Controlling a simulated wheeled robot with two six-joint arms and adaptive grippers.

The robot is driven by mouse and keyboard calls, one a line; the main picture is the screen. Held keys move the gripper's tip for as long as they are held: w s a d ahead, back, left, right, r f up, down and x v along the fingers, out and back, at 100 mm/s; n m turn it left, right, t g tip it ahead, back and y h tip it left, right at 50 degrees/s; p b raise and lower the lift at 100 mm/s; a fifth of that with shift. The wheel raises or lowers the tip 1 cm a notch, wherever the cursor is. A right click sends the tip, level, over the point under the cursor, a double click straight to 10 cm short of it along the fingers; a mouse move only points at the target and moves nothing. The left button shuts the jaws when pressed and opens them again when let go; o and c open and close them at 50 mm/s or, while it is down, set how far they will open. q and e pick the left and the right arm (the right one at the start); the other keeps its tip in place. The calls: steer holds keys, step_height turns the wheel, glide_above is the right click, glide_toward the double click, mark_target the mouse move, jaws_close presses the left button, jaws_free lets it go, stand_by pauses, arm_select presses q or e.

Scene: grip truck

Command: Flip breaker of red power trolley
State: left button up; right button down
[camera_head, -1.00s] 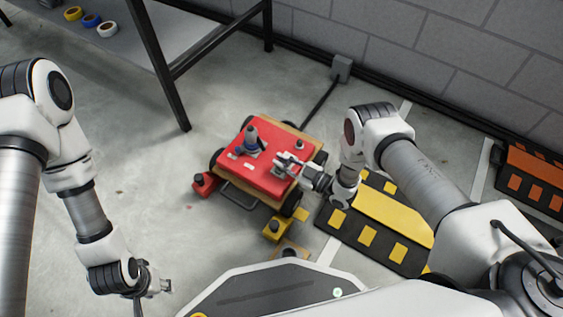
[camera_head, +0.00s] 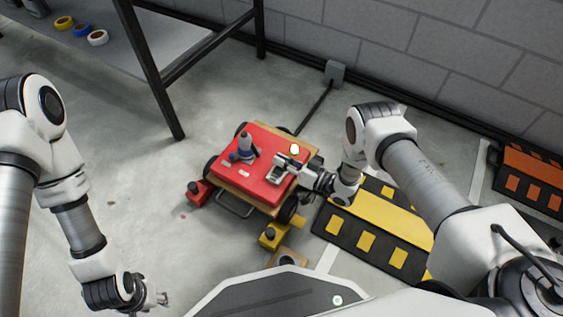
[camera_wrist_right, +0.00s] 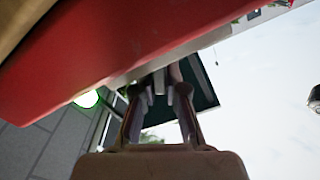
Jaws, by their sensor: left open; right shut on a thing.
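The red power trolley (camera_head: 255,185) stands on the floor in the middle of the head view, with a grey and blue plug-like part (camera_head: 243,148) on top. A round lamp (camera_head: 294,149) on it glows white; it also shows in the right wrist view (camera_wrist_right: 88,98). My right gripper (camera_head: 285,164) is at the trolley's top, shut on the breaker (camera_head: 275,177), which its fingers partly hide. In the right wrist view its fingers (camera_wrist_right: 160,95) close on a small grey piece beside the red top. My left gripper (camera_head: 160,299) is open and empty, low at the left, away from the trolley.
A red block (camera_head: 198,192) and a yellow block (camera_head: 272,236) sit by the trolley. A yellow-and-black ramp (camera_head: 385,215) lies to its right. A cable runs to a wall box (camera_head: 335,73). A table (camera_head: 150,40) with tape rolls stands at the back left. The floor at left is clear.

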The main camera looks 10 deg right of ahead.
stand_by(0.3)
steer(key=c, duration=1.5)
jaws_free()
steer(key=shift+f, duration=0.1)
steer(key=shift+d, duration=0.1)
steer(key=v, duration=1.1)
steer(key=shift+s+d, duration=0.25)
steer(key=shift+s, duration=0.05)
